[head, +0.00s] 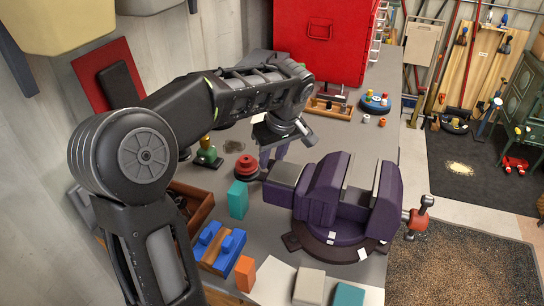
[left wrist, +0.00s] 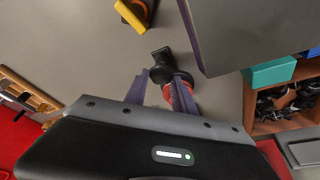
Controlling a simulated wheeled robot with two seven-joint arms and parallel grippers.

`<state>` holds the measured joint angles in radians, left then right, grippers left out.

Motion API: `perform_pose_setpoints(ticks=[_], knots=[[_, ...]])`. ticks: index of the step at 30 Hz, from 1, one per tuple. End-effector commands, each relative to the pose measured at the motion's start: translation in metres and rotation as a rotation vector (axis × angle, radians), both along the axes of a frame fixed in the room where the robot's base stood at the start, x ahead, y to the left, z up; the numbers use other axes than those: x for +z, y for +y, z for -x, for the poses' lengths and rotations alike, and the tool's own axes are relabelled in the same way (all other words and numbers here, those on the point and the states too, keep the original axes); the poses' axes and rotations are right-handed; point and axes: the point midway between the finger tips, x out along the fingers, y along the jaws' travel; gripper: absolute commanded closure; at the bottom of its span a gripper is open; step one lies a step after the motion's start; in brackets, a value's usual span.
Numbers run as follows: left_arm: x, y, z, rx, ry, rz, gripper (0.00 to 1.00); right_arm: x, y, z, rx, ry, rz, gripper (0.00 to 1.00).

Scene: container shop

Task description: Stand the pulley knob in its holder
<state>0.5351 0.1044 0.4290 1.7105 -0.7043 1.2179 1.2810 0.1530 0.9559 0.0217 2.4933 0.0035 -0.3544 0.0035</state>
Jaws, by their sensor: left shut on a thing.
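The pulley knob (head: 249,168) looks like a stack of red discs with dark parts at its base. It is at the fingertips of my left gripper (head: 274,153), beside the grey jaw of the vise. In the left wrist view, its red part (left wrist: 167,93) is between the purple fingers of the left gripper (left wrist: 168,82), which are shut on it. A small black block-like piece (left wrist: 161,58) shows just beyond the tips; I cannot tell whether it belongs to the knob or stands under it. I cannot tell which thing is the holder. My right gripper is not in view.
The purple vise (head: 345,205) stands close right of my gripper. A teal block (head: 238,200) and an open wooden box (head: 202,199) are near it. A green-based piece (head: 207,153) stands to the left. The red cabinet (head: 320,45), a wooden tray (head: 340,113) and a blue round stand (head: 375,106) are behind.

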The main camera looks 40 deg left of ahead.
Motion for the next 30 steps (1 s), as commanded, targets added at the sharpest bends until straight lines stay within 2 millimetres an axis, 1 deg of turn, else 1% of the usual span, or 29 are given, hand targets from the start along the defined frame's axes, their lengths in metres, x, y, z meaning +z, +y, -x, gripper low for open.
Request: perform_pose_setpoints(ticks=[11,12,21,30], knots=[[-0.0015,-0.0001,-0.0001,0.0,0.0,0.0,1.0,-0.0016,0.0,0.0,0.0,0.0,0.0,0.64],[-0.0015,-0.0001,-0.0001,0.0,0.0,0.0,0.67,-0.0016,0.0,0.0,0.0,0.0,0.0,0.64],[-0.0016,-0.0001,-0.0001,0.0,0.0,0.0,0.43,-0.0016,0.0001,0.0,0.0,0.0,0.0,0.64],[0.0008,-0.0001,-0.0001,0.0,0.0,0.0,0.43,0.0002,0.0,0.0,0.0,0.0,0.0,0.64]])
